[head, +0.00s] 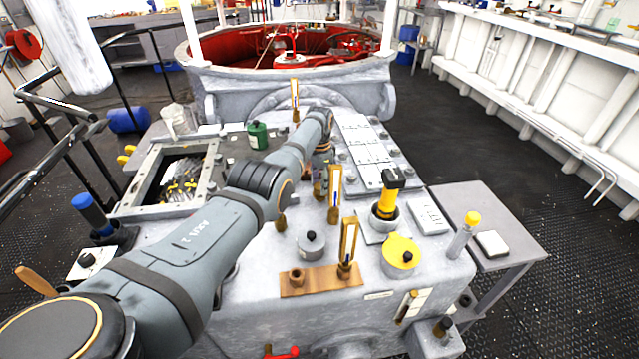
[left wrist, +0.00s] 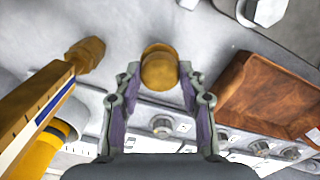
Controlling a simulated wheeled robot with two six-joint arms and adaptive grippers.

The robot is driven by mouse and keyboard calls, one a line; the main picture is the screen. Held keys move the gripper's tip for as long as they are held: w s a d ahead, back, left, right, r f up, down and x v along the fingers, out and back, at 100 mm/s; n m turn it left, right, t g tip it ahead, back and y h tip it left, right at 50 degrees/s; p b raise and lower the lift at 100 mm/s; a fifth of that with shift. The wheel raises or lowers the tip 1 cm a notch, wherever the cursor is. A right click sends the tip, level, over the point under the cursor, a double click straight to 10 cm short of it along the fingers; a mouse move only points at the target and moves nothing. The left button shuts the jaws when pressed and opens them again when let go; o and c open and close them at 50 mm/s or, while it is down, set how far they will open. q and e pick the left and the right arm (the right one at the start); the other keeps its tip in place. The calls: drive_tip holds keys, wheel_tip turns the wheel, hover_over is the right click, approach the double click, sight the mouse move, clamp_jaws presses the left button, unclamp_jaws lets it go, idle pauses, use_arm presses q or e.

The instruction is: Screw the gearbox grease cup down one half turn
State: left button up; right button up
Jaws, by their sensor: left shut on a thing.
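The brass grease cup (left wrist: 160,70) is round-topped and stands between the two fingertips of my left gripper (left wrist: 160,82) in the left wrist view. The fingers are shut on it, one on each side. In the head view my left gripper (head: 319,183) is down over the middle of the pale grey gearbox top (head: 255,268), beside a brass-framed gauge (head: 335,186). The cup is hard to make out there behind the gripper and wrist. My right gripper is in neither view.
A brass-footed gauge (left wrist: 88,52) stands close on the left in the wrist view, and a brown wooden tray (left wrist: 235,92) lies on the right. The head view also shows a yellow-lidded pot (head: 400,254), a yellow-and-black torch (head: 388,196) and a green can (head: 257,135).

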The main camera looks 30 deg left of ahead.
sight(319, 186)
use_arm(q)
drive_tip(key=shift+w+r+m, duration=0.1)
drive_tip(key=shift+m, duration=0.5)
drive_tip(key=shift+m, duration=0.3)
drive_tip(key=o, duration=1)
drive_tip(key=shift+c, duration=0.2)
drive_tip(key=shift+o, duration=0.9)
wheel_tip(319, 186, up, 12)
